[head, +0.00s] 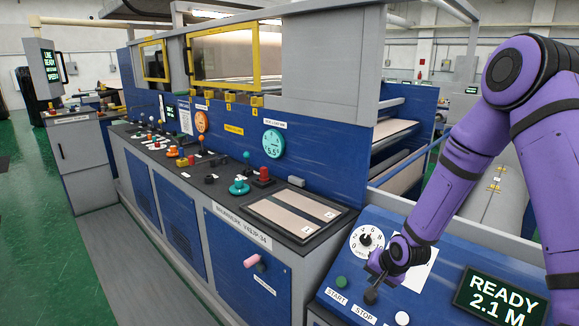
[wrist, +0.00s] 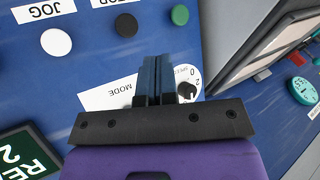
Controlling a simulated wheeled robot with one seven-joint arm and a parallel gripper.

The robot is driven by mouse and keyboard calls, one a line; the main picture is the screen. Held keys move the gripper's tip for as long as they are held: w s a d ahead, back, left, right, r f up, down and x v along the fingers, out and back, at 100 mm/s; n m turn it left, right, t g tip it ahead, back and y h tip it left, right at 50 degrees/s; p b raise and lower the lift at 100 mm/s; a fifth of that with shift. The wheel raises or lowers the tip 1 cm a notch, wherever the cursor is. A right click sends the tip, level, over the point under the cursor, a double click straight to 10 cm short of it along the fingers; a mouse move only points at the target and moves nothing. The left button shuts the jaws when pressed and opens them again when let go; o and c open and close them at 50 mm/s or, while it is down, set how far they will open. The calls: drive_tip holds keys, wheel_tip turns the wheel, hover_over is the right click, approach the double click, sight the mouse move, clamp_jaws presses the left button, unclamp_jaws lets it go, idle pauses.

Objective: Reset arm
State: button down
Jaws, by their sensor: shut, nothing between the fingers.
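My purple arm reaches in from the right in the head view. My gripper (head: 374,287) is above the blue sloped control panel (head: 455,257), close to the black STOP button (head: 370,297). In the wrist view my gripper (wrist: 155,62) is shut and empty, its dark fingers side by side over the white MODE plate. The speed dial (head: 367,239) is just behind the gripper in the head view, and its black knob (wrist: 187,91) shows right beside the fingers in the wrist view. I cannot tell whether the fingers touch anything.
A green START button (head: 341,282) and a white button (head: 402,318) flank the gripper. A display (head: 500,297) reads READY 2.1 M. A long blue-grey machine console (head: 260,215) with knobs and gauges stands to the left. Green floor (head: 40,230) is clear at far left.

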drive_tip(key=s+d+r+n+h, duration=0.1)
drive_tip(key=s+d+r, duration=0.15)
drive_tip(key=r, duration=0.65)
drive_tip(key=s+d+r+n+h, duration=0.1)
drive_tip(key=s+r, duration=0.3)
drive_tip(key=r, duration=0.4)
drive_tip(key=s+d+r+n+h, duration=0.1)
drive_tip(key=s+r, duration=0.2)
drive_tip(key=r, duration=0.6)
drive_tip(key=s+r+n, duration=0.1)
drive_tip(key=s+r, duration=0.3)
drive_tip(key=s, duration=0.3)
drive_tip(key=s+r+n, duration=0.1)
drive_tip(key=s+r, duration=0.3)
drive_tip(key=s, duration=0.4)
drive_tip(key=s+d+r, duration=0.1)
drive_tip(key=s+r, duration=0.3)
drive_tip(key=s, duration=0.3)
drive_tip(key=shift+s+r+n, duration=0.2)
drive_tip(key=shift+s+n, duration=0.05)
drive_tip(key=shift+n, duration=0.15)
